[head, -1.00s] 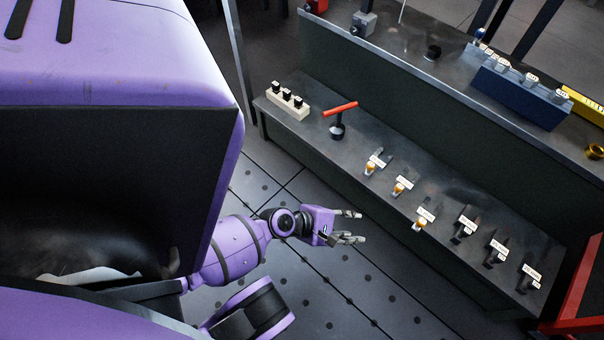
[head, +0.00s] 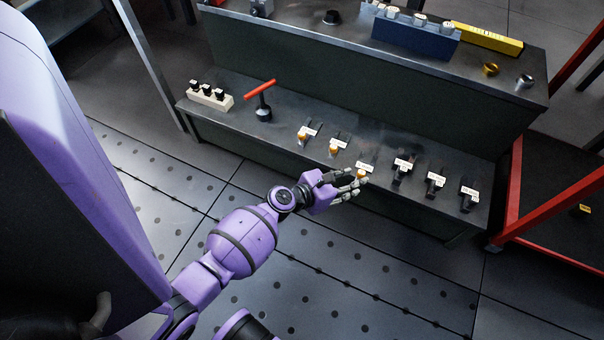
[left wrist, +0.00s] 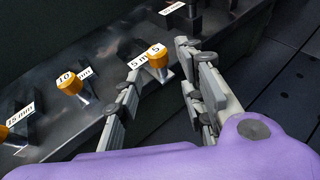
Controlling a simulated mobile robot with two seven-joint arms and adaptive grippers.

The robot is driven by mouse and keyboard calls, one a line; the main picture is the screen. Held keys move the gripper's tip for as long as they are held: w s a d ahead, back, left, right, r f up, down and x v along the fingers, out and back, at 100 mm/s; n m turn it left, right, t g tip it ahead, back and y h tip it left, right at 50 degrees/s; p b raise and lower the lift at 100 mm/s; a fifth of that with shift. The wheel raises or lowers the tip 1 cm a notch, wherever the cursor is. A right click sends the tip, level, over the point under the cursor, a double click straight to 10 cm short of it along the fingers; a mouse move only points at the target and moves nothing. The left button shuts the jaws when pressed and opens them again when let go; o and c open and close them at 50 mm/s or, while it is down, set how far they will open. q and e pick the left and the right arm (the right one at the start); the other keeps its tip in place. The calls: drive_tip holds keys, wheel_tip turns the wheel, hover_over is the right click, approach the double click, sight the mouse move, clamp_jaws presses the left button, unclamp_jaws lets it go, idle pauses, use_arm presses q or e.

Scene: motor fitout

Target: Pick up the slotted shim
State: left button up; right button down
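Labelled holders stand in a row on the lower bench shelf; three of them carry orange-headed pieces that may be slotted shims, but no slot is clear. In the left wrist view, the orange-headed piece marked 5 (left wrist: 157,56) stands by a "5 mm" label; it also shows in the head view (head: 361,175). The piece marked 10 (left wrist: 71,84) is left of it. My left gripper (head: 352,187) is at the shelf's front edge. In the left wrist view its fingers (left wrist: 160,88) are apart, with the piece marked 5 just beyond the gap. My right gripper is not in view.
Dark holders (head: 435,184) stand to the right. A red-handled tool (head: 262,102) and a pale block (head: 210,97) are at the shelf's left. A blue block (head: 415,38) and yellow bar (head: 487,38) lie on the upper level. A red frame (head: 513,185) bounds the right.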

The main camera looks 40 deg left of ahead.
sight(358, 178)
use_arm(q)
drive_tip(key=b+x, duration=0.1)
drive_tip(key=x, duration=0.2)
drive_tip(key=shift+w+d, duration=0.1)
drive_tip(key=shift+d, duration=0.05)
drive_tip(key=shift+c, duration=0.2)
clamp_jaws()
